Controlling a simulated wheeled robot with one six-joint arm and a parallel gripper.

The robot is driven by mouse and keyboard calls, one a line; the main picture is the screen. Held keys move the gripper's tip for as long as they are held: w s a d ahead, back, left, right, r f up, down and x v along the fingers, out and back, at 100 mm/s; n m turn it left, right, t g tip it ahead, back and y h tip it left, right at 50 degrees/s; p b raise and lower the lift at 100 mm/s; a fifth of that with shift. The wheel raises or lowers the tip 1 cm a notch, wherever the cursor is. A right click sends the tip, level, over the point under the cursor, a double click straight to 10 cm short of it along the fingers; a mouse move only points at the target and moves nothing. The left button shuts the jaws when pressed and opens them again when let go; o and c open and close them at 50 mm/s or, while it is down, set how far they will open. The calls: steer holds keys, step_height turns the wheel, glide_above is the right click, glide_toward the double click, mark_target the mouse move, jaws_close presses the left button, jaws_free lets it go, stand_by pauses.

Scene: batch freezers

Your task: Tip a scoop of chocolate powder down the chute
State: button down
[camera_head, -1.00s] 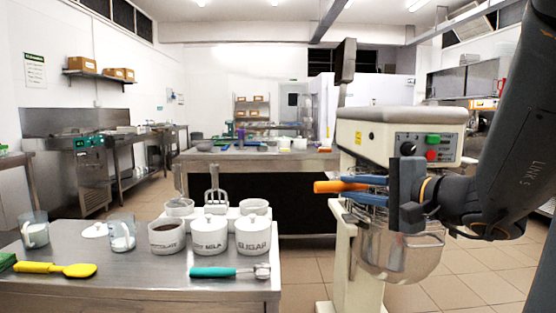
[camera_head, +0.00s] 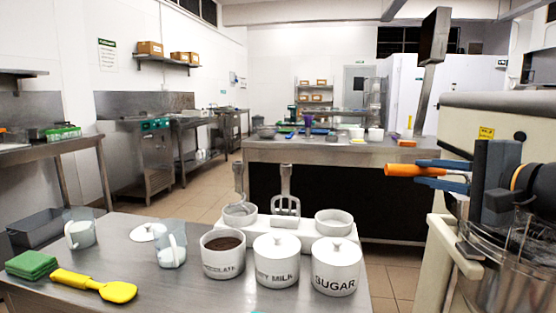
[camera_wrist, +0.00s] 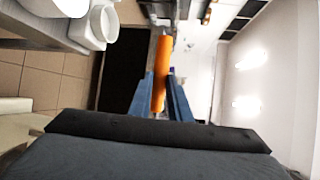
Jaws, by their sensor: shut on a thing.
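My gripper (camera_head: 438,174) is shut on an orange-handled tool (camera_head: 405,170) at the right, in front of the mixer. The tool also shows between the blue fingers in the wrist view (camera_wrist: 160,75). Only its orange part is clear, so I cannot tell whether it carries powder. An open white pot of brown chocolate powder (camera_head: 222,243) stands on the near steel table, well to the left of and below my gripper. A dark, tilted box on a slanted grey post (camera_head: 431,60) rises beside the mixer; I cannot tell whether it is the chute.
Lidded milk (camera_head: 276,262) and sugar (camera_head: 335,268) pots stand beside the chocolate pot. A white rack (camera_head: 260,230) stands behind the pots. The mixer (camera_head: 500,120) is close on the right.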

steer(key=g+p, duration=0.1)
steer(key=p, duration=0.1)
steer(key=r+m+g+p, duration=0.1)
steer(key=g+p, duration=0.1)
steer(key=r+m+g+p, duration=0.1)
steer(key=p, duration=0.1)
steer(key=shift+w+d+g, duration=0.15)
steer(key=shift+w+g, duration=0.1)
steer(key=shift+g, duration=0.05)
steer(key=g+p, duration=0.2)
steer(key=p, duration=0.6)
steer(key=w+r+m+g+p, duration=0.1)
steer(key=g+p, duration=0.1)
steer(key=p, duration=0.7)
steer(key=shift+d, duration=0.15)
steer(key=g+p, duration=0.1)
steer(key=p, duration=0.3)
steer(key=w+m+g+p, duration=0.1)
steer(key=p, duration=0.3)
steer(key=shift+d+r+y+p, duration=0.1)
steer(key=shift+r+y+p, duration=0.1)
steer(key=shift+y+p, duration=0.15)
steer(key=shift+w+g+y+p, duration=0.1)
steer(key=shift+g+y+p, duration=0.15)
steer(key=shift+g+p, duration=0.75)
